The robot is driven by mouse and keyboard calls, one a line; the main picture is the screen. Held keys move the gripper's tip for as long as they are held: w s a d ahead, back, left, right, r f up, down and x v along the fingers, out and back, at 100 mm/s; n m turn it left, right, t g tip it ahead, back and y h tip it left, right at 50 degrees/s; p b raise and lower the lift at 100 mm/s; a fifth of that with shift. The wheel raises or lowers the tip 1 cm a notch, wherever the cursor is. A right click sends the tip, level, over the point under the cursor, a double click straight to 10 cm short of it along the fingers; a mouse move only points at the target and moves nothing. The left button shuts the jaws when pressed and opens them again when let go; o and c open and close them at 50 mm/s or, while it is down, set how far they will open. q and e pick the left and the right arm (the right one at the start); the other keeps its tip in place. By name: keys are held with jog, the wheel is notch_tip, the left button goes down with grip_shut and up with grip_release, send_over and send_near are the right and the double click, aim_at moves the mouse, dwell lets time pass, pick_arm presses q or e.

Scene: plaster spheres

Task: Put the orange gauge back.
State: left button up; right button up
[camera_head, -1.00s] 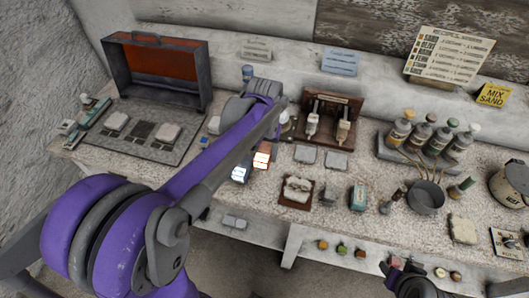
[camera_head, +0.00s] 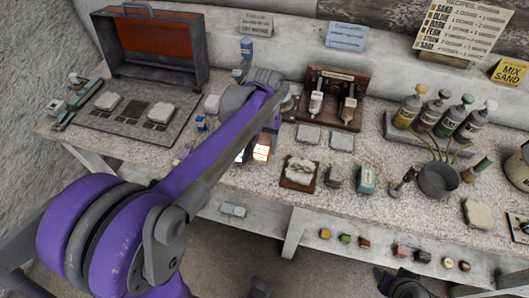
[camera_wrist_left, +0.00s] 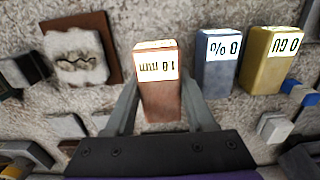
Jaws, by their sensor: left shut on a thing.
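The orange gauge (camera_wrist_left: 157,95) is a copper-orange block with a lit white face reading "10 mm", upside down in the left wrist view. My left gripper (camera_wrist_left: 160,105) is shut on it, with one grey finger on each side. In the head view the orange gauge (camera_head: 262,150) shows at the end of my left arm, its lower part partly hidden. A blue-grey gauge (camera_wrist_left: 217,75) and a yellow gauge (camera_wrist_left: 268,70) stand close to its right in the wrist view. My right gripper (camera_head: 405,284) is a dark shape at the bottom edge; its jaws are unclear.
A plaster piece on a brown board (camera_head: 299,175) lies right of my left gripper. A wooden stand (camera_head: 333,95) holds two tools behind. Bottles (camera_head: 441,112) and a dark pot (camera_head: 438,180) stand to the right. An orange-lined case (camera_head: 150,50) stands at the back left.

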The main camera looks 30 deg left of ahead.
aim_at(264, 142)
pick_arm(q)
jog(key=shift+f, duration=1.75)
jog(key=shift+f, duration=0.1)
jog(key=o, duration=0.8)
jog(key=shift+f+b, duration=0.1)
jog(key=shift+b, duration=0.2)
jog(key=shift+c, duration=0.2)
jog(key=o, duration=0.4)
jog(key=shift+o, duration=0.2)
jog(key=shift+r, duration=0.2)
notch_tip(264, 142, up, 12)
jog(key=shift+s+f+p, duration=0.1)
jog(key=shift+p, duration=0.65)
jog(key=s+d+f+m+t, duration=0.1)
jog(key=s+d+f+t, duration=0.1)
jog(key=s+f, duration=0.3)
jog(key=s+d+f+m+t, duration=0.1)
jog(key=s+d+f+t, duration=0.2)
jog(key=s+f, duration=0.3)
jog(key=s+d, duration=0.1)
jog(key=s, duration=0.4)
jog(key=shift+s+d+m, duration=0.25)
jog(key=shift+d+m, duration=0.05)
jog(key=shift+d, duration=0.1)
